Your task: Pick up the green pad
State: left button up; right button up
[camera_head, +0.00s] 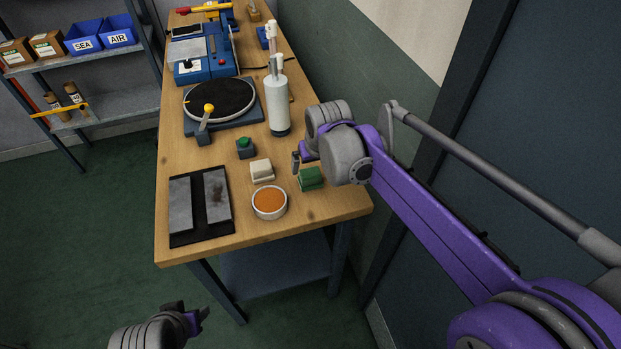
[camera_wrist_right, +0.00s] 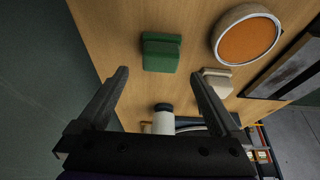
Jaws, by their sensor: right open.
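The green pad (camera_head: 311,179) is a small block lying on the wooden bench near its right edge. In the right wrist view the green pad (camera_wrist_right: 161,51) is just beyond the fingertips, roughly centred between them and not touched. My right gripper (camera_head: 298,162) is above the bench beside the pad. Its fingers are apart and empty in the right wrist view (camera_wrist_right: 159,76). My left gripper (camera_head: 192,313) is low at the bottom of the head view, off the bench's front edge; its jaw opening is unclear.
A white pad (camera_head: 262,171) and a round dish of orange material (camera_head: 269,202) are close to the green pad. A black tray with grey plates (camera_head: 201,205) is at front left. A white bottle (camera_head: 276,100) and a turntable (camera_head: 219,100) stand further back. A wall borders the right.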

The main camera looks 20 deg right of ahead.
aim_at(310, 172)
jog(key=x, duration=0.6)
jog(key=c, duration=1.4)
